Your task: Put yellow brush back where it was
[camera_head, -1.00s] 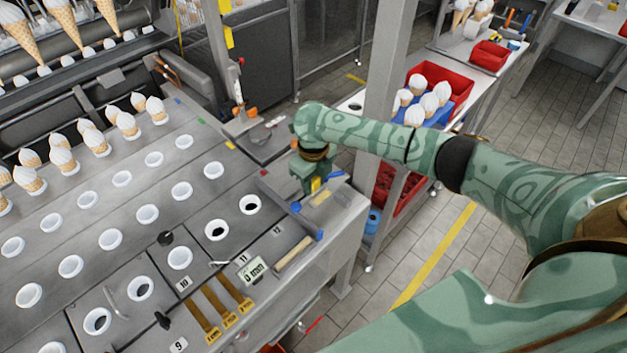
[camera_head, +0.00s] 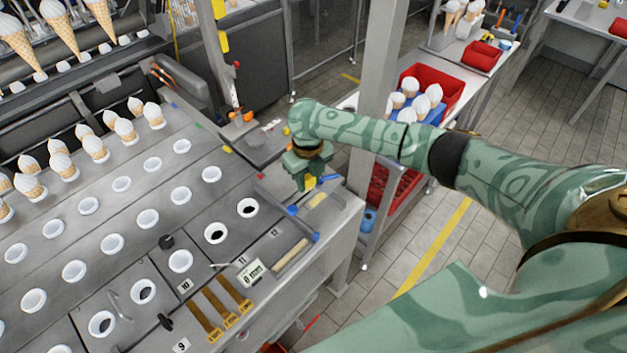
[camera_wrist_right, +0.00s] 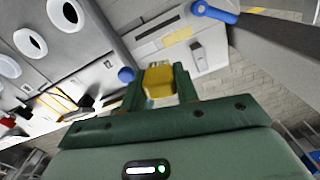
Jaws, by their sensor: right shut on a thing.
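My right gripper (camera_head: 307,184) hangs over the right end of the metal counter and is shut on the yellow brush (camera_head: 309,183). In the right wrist view, the brush (camera_wrist_right: 158,83) shows as a yellow block between the two green fingers. Its pale far end points away from the gripper, and the rest of it is hidden. In that view it appears above the counter, but I cannot tell the height. A pale yellow strip (camera_head: 317,201) lies on the counter just below the gripper in the head view. My left gripper is not in view.
The metal counter (camera_head: 215,262) has rows of white cups on its left side. Blue-ended bars flank the gripper, one blue end (camera_wrist_right: 126,74) being close to it in the wrist view. A grey post (camera_head: 378,75) and a red crate (camera_head: 447,84) stand behind my right arm.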

